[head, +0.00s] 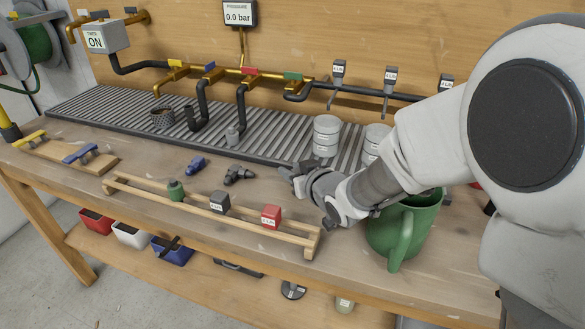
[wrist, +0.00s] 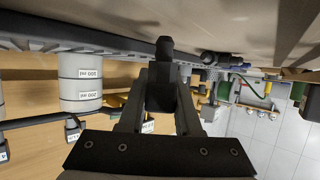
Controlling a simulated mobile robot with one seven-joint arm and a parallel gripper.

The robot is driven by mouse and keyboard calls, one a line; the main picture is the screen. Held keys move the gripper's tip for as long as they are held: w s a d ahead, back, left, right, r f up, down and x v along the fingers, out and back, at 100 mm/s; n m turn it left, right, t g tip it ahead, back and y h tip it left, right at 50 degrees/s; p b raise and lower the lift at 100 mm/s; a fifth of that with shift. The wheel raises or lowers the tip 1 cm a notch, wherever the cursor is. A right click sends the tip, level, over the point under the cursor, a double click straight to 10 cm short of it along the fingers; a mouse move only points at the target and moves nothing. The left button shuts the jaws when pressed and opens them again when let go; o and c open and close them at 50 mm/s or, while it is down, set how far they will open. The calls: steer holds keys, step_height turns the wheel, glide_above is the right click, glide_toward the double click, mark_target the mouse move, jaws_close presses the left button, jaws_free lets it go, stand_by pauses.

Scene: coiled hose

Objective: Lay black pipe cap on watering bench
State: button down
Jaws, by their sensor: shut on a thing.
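My gripper (head: 298,177) is over the watering bench (head: 150,146), in front of the slatted grey tray and left of the green watering can. In the wrist view my gripper (wrist: 160,108) is shut on a small black piece, the black pipe cap (wrist: 164,62), which sticks out beyond the fingertips. In the head view the cap is hard to tell apart from the dark fingers. It appears held above the bench top; the exact gap cannot be told.
Dark fittings (head: 238,174) and a blue connector (head: 196,164) lie left of my gripper. A wooden rack (head: 145,191) holds green, grey and red pieces in front. The green watering can (head: 405,229) stands close on the right. White measuring cups (head: 326,137) stand behind.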

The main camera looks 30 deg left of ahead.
steer(key=shift+f+b, duration=0.55)
steer(key=shift+f, duration=0.05)
steer(key=c, duration=0.5)
jaws_free()
steer(key=b+v, duration=0.1)
steer(key=v, duration=1.6)
steer(key=shift+s+d, duration=0.1)
steer(key=shift+d, duration=0.1)
steer(key=shift+s, duration=0.1)
